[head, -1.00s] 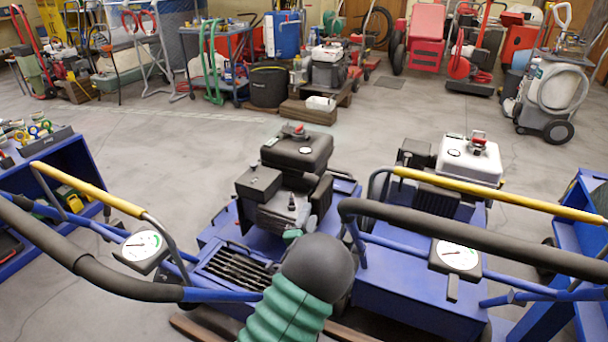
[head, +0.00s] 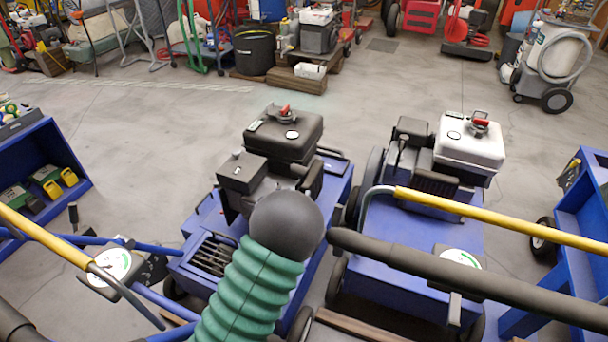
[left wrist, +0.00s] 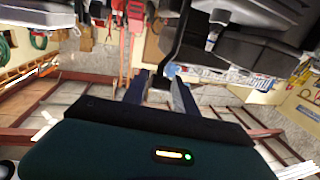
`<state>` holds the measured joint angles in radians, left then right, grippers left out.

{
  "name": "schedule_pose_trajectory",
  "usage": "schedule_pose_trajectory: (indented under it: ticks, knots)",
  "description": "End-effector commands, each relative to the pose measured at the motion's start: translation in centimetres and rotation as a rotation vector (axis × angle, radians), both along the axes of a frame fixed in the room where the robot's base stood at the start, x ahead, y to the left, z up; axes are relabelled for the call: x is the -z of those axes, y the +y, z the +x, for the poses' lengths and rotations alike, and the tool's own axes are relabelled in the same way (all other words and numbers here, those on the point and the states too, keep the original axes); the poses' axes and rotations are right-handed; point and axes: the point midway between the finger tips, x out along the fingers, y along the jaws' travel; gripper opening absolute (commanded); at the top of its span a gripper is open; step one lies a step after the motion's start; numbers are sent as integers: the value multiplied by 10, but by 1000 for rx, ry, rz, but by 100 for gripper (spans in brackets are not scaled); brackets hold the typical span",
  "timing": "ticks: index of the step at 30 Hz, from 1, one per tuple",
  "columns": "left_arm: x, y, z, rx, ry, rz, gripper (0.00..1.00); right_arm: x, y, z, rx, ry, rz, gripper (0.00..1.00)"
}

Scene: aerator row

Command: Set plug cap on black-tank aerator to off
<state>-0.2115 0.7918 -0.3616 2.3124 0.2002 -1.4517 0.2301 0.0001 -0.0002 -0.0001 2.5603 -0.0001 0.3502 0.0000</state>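The black-tank aerator (head: 285,136) stands left of centre in the head view. Its plug cap (head: 286,113), with a red top, sits on the black tank; its exact setting is too small to tell. One of my arms, green and ribbed with a round dark joint, rises in front of this aerator and covers part of its engine and base. No gripper fingers show in the head view. In the left wrist view my left gripper (left wrist: 158,78) has two fingers apart with nothing seen between them. My right gripper is not in view.
A white-tank aerator (head: 470,145) with a red-topped cap stands close on the right. Yellow-and-black handlebars (head: 500,217) cross the foreground, with a dial (head: 111,266) at left. Blue carts flank both sides. Floor behind the machines is clear up to a low wooden pallet (head: 296,80).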

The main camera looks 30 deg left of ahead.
Motion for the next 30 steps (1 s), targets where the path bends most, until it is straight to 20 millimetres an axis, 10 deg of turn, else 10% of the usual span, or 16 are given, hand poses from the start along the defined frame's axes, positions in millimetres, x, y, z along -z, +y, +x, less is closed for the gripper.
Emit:
schedule_pose_trajectory:
  ticks: [12,23,30]
  knots:
    - [3,25,92,-1,0,2,34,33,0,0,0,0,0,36]
    - [0,27,101,-1,1,2,34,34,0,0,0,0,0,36]
    - [0,27,101,0,1,2,4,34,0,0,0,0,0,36]
